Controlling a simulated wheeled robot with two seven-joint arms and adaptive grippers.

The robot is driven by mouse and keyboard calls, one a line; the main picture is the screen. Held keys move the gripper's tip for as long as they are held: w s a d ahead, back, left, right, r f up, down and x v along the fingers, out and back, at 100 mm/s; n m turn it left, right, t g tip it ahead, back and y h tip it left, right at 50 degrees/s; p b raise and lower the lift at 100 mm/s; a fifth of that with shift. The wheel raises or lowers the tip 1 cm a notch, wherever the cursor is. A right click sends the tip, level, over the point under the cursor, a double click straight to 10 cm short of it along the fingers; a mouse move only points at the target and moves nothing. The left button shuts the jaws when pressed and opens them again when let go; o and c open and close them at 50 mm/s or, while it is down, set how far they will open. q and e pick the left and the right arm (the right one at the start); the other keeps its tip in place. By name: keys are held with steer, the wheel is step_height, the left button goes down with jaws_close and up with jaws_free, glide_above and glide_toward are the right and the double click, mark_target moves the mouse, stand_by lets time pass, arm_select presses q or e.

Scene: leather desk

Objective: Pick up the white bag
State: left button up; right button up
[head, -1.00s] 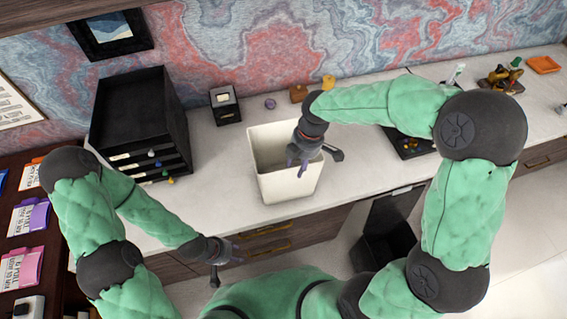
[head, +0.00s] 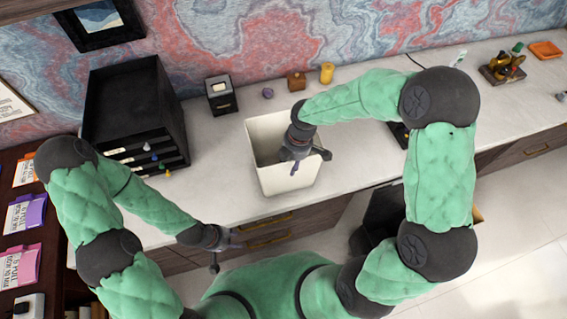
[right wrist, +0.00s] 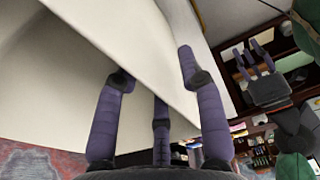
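The white bag (head: 280,183) stands upright on the desk, its top open, near the middle of the head view. Its pale walls fill much of the right wrist view (right wrist: 130,35). My right gripper (head: 299,162) is over the bag's right part, pointing down, its fingers spread at the rim. In the right wrist view its purple fingers (right wrist: 158,85) are apart and the wall edge runs between them; I cannot tell if they touch it. My left gripper (head: 226,249) is open and empty, low in front of the desk, left of the bag; it also shows in the right wrist view (right wrist: 248,62).
A black tray stack (head: 135,115) stands left of the bag. A small black box (head: 221,97), a purple item (head: 267,93), a brown block (head: 296,81) and a yellow item (head: 326,73) stand behind. The desk (head: 220,150) is clear left of the bag.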

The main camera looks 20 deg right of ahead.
steer(key=shift+a+f, duration=0.1)
steer(key=shift+f, duration=0.65)
jaws_close()
steer(key=shift+s, duration=0.1)
